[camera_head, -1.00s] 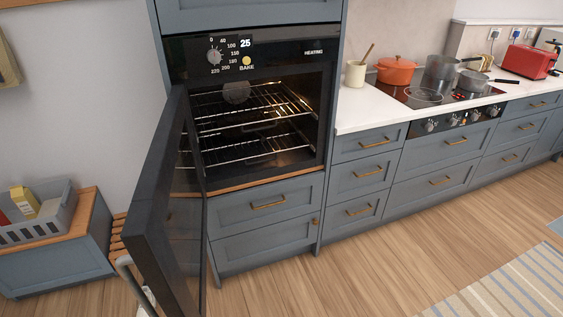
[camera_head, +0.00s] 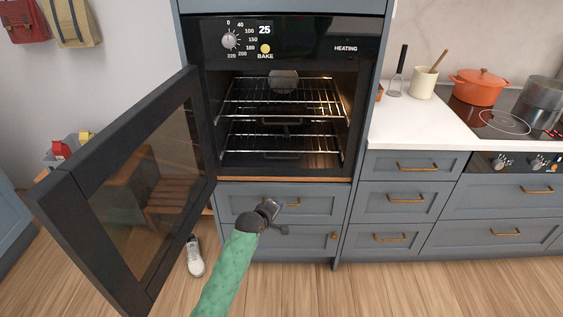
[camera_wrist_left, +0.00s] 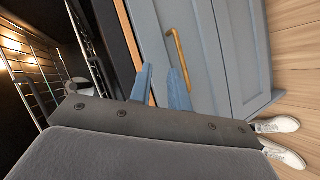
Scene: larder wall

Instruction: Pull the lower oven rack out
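The oven stands open, with an upper rack (camera_head: 310,97) and the lower rack (camera_head: 310,138) both inside. Each is silver wire with a dark handle at its front; the lower rack's handle (camera_head: 282,154) shows just above the oven's bottom edge. My left gripper (camera_head: 270,214), on a green arm, is in front of the drawer below the oven, lower than the lower rack and apart from it. In the left wrist view its two blue fingers (camera_wrist_left: 160,72) stand apart with nothing between them. Wire racks (camera_wrist_left: 30,60) show at that view's left. My right gripper is not in view.
The oven door (camera_head: 130,185) is swung wide open to the left. A brass drawer handle (camera_head: 290,204) is close by my left gripper. A white shoe (camera_head: 195,257) is on the floor under the door. The worktop with the red pot (camera_head: 479,86) is at the right.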

